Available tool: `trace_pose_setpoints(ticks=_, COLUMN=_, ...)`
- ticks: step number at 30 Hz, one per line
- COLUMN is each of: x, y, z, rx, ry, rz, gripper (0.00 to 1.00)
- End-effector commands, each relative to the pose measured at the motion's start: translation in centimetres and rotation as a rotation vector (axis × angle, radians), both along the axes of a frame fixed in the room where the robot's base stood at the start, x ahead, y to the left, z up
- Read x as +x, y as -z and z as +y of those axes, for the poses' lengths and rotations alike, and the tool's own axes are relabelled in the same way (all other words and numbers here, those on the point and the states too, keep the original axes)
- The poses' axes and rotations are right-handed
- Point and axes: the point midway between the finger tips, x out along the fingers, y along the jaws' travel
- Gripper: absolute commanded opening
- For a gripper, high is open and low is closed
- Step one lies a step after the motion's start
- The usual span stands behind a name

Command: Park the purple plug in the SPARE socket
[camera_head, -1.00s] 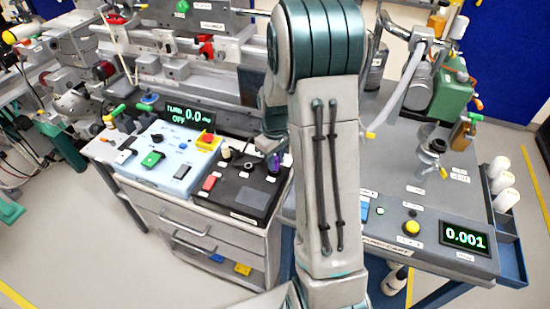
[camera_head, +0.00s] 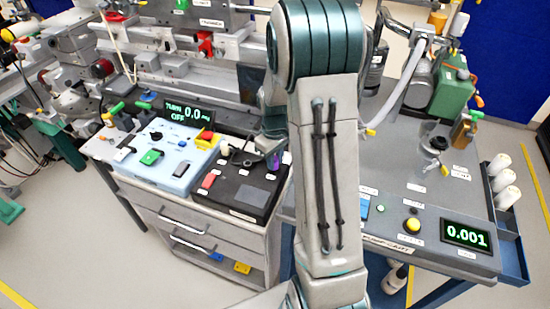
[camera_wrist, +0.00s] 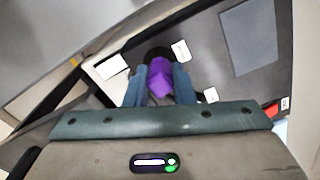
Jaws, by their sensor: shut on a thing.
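The purple plug (camera_head: 273,161) is at the right rear of the black socket panel (camera_head: 229,205) in the head view. In the wrist view the purple plug (camera_wrist: 160,78) stands between the two fingers of my gripper (camera_wrist: 160,86), which is shut on it. A dark round socket shows just beyond the plug, with white labels around it; their lettering is too small to read. I cannot tell whether the plug is seated or just above the panel. In the head view my arm hides part of the panel's right side.
A light blue control box (camera_head: 172,165) with switches and a red button stands left of the panel. A display reading 0.0 (camera_head: 188,112) is behind it. The pump cart (camera_head: 400,215) stands to the right of my arm. White cylinders (camera_head: 500,178) line its right tray.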

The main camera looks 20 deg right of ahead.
Motion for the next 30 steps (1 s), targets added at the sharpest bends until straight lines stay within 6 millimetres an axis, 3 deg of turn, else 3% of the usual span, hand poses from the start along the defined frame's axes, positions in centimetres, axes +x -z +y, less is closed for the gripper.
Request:
trace_pose_setpoints(ticks=4, x=0.0, y=0.0, z=0.0, rx=0.000, ry=0.000, rz=0.000, gripper=0.00)
trace_pose_setpoints(ticks=5, x=0.0, y=0.0, z=0.0, rx=0.000, ry=0.000, rz=0.000, gripper=0.25)
trace_pose_setpoints(ticks=7, x=0.0, y=0.0, z=0.0, rx=0.000, ry=0.000, rz=0.001, gripper=0.44)
trace_pose_setpoints(ticks=8, x=0.0, y=0.0, z=0.0, rx=0.000, ry=0.000, rz=0.000, gripper=0.48)
trace_pose_setpoints(ticks=20, x=0.1, y=-1.0, z=0.0, rx=0.000, ry=0.000, rz=-0.002, gripper=0.48)
trace_pose_setpoints(ticks=30, x=0.2, y=-8.3, z=0.0, rx=-0.002, ry=0.000, rz=-0.006, gripper=0.48)
